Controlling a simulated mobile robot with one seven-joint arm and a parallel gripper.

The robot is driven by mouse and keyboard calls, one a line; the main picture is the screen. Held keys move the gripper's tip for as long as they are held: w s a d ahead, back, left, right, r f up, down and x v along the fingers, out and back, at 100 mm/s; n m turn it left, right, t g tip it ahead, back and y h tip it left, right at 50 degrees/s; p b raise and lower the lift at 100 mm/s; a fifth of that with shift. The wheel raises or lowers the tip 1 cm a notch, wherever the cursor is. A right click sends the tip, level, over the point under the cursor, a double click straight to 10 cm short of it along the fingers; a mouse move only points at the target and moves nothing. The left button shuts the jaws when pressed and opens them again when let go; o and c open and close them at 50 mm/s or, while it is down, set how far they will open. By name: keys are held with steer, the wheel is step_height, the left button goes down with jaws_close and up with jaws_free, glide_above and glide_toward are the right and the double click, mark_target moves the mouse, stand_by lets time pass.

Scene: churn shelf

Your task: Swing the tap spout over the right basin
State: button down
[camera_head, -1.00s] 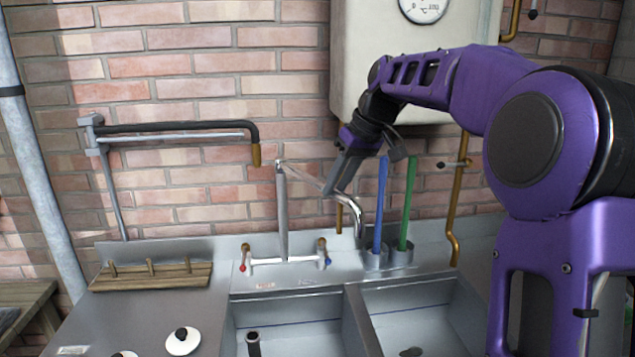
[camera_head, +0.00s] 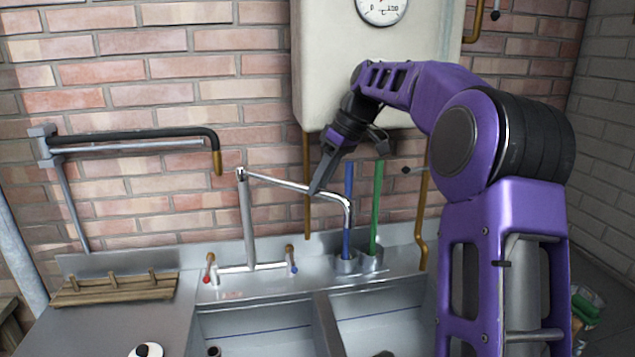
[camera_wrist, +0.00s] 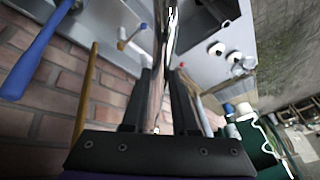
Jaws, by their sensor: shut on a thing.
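The chrome tap stands behind the sink, with an upright post (camera_head: 247,225) and a long spout (camera_head: 275,182) from its top. The spout slants right and bends down at its outer end. The bend shows in front of the blue handle, to the right of the basin divider. My gripper (camera_head: 316,188) is shut on the spout, short of the bend. In the wrist view the spout (camera_wrist: 157,85) runs between my two dark fingers. The left basin (camera_head: 255,330) and the right basin (camera_head: 375,315) lie below. My arm hides part of the right basin.
A blue handle (camera_head: 348,200) and a green handle (camera_head: 376,205) stand in cups behind the right basin. A white boiler (camera_head: 400,45) hangs above, with a brass pipe (camera_head: 421,235). A black wall spout (camera_head: 140,138) and a wooden rack (camera_head: 115,292) are at left.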

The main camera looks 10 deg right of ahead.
steer(key=shift+w, duration=0.1)
stand_by(0.3)
steer(key=c, duration=0.7)
jaws_free()
steer(key=v, duration=1.2)
steer(key=shift+r, duration=0.1)
